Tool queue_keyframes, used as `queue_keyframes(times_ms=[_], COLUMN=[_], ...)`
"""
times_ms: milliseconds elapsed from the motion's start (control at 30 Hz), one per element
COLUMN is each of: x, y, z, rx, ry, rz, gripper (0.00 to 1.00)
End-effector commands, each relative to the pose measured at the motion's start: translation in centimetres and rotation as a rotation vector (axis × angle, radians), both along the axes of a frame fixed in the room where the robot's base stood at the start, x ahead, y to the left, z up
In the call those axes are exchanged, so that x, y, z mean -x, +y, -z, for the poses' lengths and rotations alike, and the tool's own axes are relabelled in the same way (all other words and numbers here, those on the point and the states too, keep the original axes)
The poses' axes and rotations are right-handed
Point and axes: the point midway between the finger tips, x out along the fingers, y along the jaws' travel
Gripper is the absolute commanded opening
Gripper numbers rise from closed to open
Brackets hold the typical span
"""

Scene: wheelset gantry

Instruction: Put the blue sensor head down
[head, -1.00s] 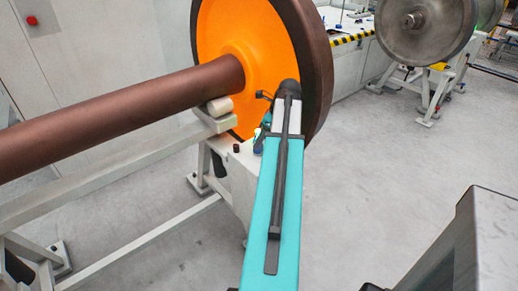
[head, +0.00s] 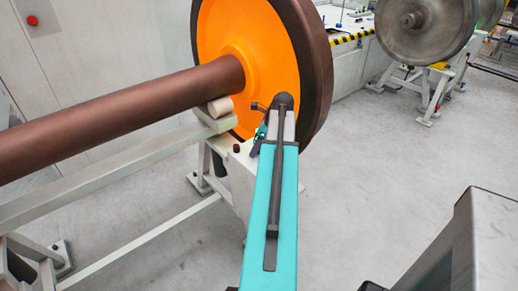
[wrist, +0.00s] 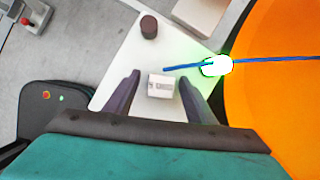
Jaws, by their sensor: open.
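My gripper (wrist: 159,98) is open above a white plate (wrist: 111,88) in the wrist view. A small pale block (wrist: 160,85) with dark print shows between its fingers; I cannot tell whether it touches them. A bright white, green-edged shape (wrist: 216,66) lies right of the fingers, with a thin blue strip (wrist: 184,67) on its left and a blue cable (wrist: 275,59) on its right. I cannot pick out a blue sensor head body for certain. In the head view my gripper (head: 256,144) is small and dark near the stand, partly hidden by my teal arm.
The orange wheel (head: 222,62) with its brown axle (head: 110,116) stands close beside my gripper. A dark round peg (wrist: 149,27) rises from the plate. A pale frame (head: 150,243) runs below the axle.

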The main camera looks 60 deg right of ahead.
Motion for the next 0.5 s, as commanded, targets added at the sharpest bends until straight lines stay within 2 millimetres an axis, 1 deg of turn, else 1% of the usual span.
queue_keyframes(times_ms=[367, 500], x=[0.02, 0.03], y=[-0.02, -0.02], z=[-0.03, -0.04], rx=[0.000, 0.000], ry=[0.000, 0.000], rz=[0.000, 0.000], gripper=[0.50, 0.26])
